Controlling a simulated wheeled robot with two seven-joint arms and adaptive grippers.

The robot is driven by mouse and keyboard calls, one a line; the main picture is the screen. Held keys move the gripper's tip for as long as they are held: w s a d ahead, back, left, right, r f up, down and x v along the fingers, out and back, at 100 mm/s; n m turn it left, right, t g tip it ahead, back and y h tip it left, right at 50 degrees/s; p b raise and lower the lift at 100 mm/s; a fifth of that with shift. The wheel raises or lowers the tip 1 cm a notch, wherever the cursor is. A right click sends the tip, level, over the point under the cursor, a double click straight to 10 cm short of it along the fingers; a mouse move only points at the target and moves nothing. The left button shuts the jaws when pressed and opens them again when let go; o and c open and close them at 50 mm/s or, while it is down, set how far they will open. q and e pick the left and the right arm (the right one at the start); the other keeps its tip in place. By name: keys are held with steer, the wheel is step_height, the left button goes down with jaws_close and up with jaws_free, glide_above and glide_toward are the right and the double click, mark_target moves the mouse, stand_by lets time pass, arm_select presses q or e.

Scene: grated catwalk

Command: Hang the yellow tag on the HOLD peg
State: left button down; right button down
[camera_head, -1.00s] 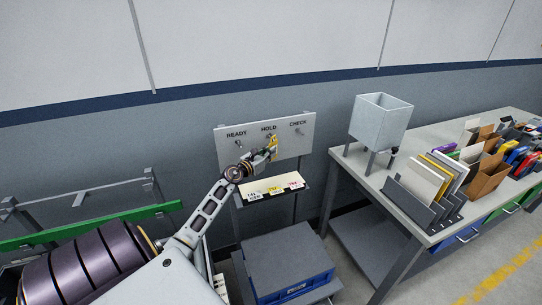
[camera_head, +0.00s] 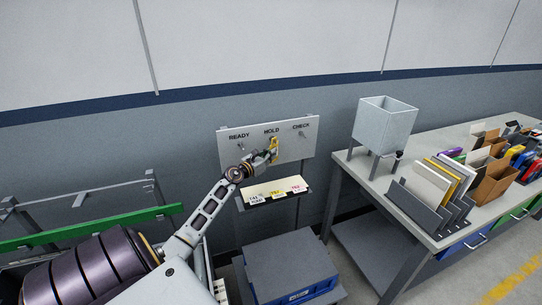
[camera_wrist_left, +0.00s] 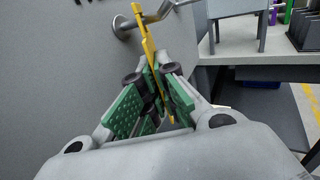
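My left gripper (camera_head: 268,156) is just below and left of that peg. In the left wrist view the green-padded fingers (camera_wrist_left: 153,88) are closed on the thin yellow tag (camera_wrist_left: 149,42), which stands up edge-on between them. The tag's top is at the metal peg (camera_wrist_left: 158,14), which sticks out from a round wall flange. I cannot tell whether the peg passes through the tag's hole. My right gripper is out of view.
READY and CHECK pegs (camera_head: 304,133) flank HOLD. Below the board is a small shelf (camera_head: 290,186) with white, yellow and red labels. A blue crate with a grey top (camera_head: 290,262) stands beneath. At right is a bench (camera_head: 410,222) with a hopper (camera_head: 384,124) and folders.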

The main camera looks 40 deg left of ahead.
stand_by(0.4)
arm_select(q)
steer(key=c, duration=1.6)
jaws_free()
steer(key=shift+o, duration=0.2)
steer(key=shift+s, duration=0.15)
steer(key=s, duration=1.1)
steer(key=shift+s+d+r, duration=0.15)
steer(key=shift+s+d, duration=0.15)
steer(key=shift+s, duration=0.05)
